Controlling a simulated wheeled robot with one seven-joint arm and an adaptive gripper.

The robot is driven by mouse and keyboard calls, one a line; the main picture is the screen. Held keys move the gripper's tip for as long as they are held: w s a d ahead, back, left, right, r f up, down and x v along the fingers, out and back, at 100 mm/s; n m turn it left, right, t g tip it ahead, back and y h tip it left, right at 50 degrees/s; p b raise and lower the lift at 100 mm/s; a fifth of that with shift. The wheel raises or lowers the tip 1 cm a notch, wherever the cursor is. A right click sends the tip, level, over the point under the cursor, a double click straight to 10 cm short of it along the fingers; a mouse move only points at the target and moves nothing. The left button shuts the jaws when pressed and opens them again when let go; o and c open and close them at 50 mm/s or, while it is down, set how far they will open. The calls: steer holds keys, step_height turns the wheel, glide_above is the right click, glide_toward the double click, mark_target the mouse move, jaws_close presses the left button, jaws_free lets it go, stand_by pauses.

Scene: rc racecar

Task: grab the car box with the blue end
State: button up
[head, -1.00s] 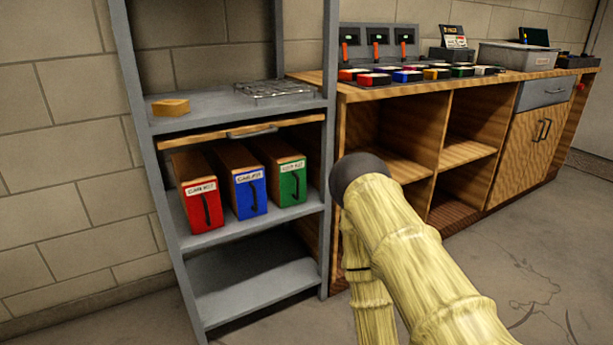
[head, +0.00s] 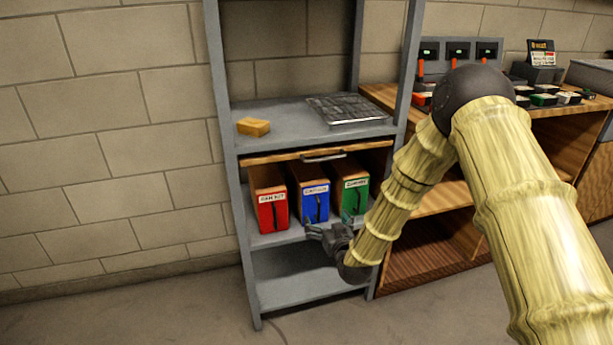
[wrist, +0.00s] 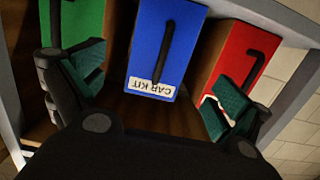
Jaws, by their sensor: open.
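The car box with the blue end (head: 315,203) stands on the middle shelf between a red-ended box (head: 272,211) and a green-ended box (head: 354,195). It has a dark vertical handle and a white label. In the wrist view the blue end (wrist: 160,45) is upside down, with the label reading "CAR KIT", centred between my fingers. My gripper (head: 322,232) is open and empty, just in front of the boxes near the shelf's front edge. Its two green-padded fingers (wrist: 155,90) are spread apart, one towards the green box (wrist: 82,22) and one overlapping the red box (wrist: 235,60).
The grey shelf unit's upright (head: 240,215) stands left of the boxes. A wooden drawer front (head: 285,156) lies above them. A yellow block (head: 253,127) and a wire rack (head: 345,109) sit on the upper shelf. A wooden workbench (head: 440,199) is at right.

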steer(key=t, duration=0.1)
glide_toward(312, 180)
steer(key=shift+w+f+p, duration=0.3)
steer(key=shift+w+f, duration=0.3)
steer(key=shift+f, duration=0.15)
steer(key=x, duration=0.4)
steer(key=shift+w+b, duration=0.1)
steer(key=shift+b, duration=0.2)
steer(key=shift+b+x, duration=0.55)
steer(key=shift+x, duration=2.5)
steer(key=shift+r, duration=0.2)
steer(key=c, duration=1.3)
